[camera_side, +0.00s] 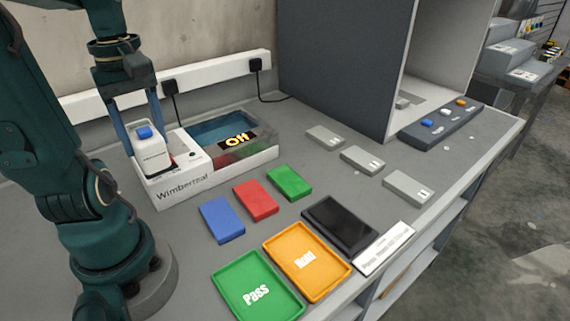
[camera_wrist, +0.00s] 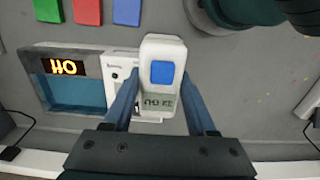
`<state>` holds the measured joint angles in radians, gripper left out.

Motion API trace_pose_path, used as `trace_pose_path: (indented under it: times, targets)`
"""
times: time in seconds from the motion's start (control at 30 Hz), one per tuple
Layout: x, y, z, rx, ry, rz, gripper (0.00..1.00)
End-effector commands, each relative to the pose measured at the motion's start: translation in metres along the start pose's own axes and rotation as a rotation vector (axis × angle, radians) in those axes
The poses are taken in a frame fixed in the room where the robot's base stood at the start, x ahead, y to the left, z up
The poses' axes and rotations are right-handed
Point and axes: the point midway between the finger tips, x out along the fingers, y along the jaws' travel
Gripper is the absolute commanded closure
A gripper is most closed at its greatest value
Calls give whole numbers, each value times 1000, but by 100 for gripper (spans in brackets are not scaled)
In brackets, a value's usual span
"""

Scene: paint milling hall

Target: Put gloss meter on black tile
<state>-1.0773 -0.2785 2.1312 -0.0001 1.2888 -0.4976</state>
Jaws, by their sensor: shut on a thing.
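The gloss meter (camera_side: 152,154) is a small white device with a blue button and, in the wrist view (camera_wrist: 163,52), a grey display. My gripper (camera_side: 142,132) is shut on it; in the wrist view its blue fingers (camera_wrist: 160,95) stand on both sides of the meter. The meter is upright at the left end of a white box marked Wimberzal; I cannot tell whether it touches the box. The black tile (camera_side: 341,224) is a dark, flat slab near the table's front edge, to the right of and apart from my gripper. Its top looks bare.
The white box (camera_side: 185,186) has a blue basin and lit display. Blue (camera_side: 222,219), red (camera_side: 256,200) and green (camera_side: 289,183) blocks lie between box and tile. Green Pass (camera_side: 229,275) and orange (camera_side: 281,259) trays lie in front. A white label plate (camera_side: 384,249) adjoins the tile. A tall grey booth (camera_side: 340,65) stands behind.

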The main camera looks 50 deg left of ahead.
Motion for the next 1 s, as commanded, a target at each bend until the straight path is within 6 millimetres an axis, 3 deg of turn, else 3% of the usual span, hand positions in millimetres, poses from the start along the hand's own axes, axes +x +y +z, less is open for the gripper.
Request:
trace_pose_path:
  times: [0.27, 0.4, 0.57, 0.77, 1.0]
  targets:
    - [-17, 6, -14, -212, 2, 2, 100]
    - [-31, 34, -25, -306, 0, 1, 100]
    - [-41, 78, -24, -345, -2, -1, 100]
    - [-42, 143, 2, -319, -2, -3, 100]
    - [-28, 201, 64, -186, -1, -3, 100]
